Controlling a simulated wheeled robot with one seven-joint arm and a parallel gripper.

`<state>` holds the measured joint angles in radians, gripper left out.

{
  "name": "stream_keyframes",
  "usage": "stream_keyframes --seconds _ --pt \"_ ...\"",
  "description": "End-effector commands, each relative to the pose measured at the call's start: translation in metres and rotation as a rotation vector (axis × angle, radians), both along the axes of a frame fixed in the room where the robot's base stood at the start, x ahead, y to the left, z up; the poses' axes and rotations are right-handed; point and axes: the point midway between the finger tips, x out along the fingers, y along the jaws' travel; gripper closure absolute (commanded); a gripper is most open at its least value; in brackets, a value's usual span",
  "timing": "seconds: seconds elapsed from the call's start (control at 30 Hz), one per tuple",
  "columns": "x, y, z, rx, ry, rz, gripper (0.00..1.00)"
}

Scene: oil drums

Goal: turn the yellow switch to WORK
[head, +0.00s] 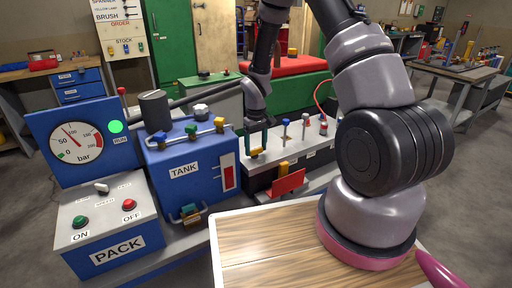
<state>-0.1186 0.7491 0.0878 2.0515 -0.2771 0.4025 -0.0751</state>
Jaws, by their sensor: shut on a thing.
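My gripper (258,139) points down over the left end of a grey panel box (313,142). Its fingers are around a small yellow switch (255,153), of which only the lower part shows; the rest is hidden between and behind the fingers. The gripper is shut on this switch. The markings by the switch, and which one it points at, are too small to read from here.
Blue-, white- and red-topped levers (304,120) stand right of the gripper. A blue tank (184,172) with valves stands left, beside a gauge panel (78,140) with a green light and a PACK box (108,225). A red plate (288,183) is in front. A wooden top (255,245) lies nearest.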

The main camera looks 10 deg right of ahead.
Motion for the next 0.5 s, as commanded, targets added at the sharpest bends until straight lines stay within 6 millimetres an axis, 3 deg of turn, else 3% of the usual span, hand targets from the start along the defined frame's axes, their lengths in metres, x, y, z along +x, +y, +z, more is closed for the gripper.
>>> stream_keyframes --seconds 0.43,0.47,0.5 --pt "0.0009 0.0001 0.0006 0.000 -0.002 0.010 0.81" --pt "0.0009 0.0001 0.0006 0.000 -0.002 0.010 0.14" --pt "0.0009 0.0001 0.0006 0.000 -0.002 0.010 0.00"
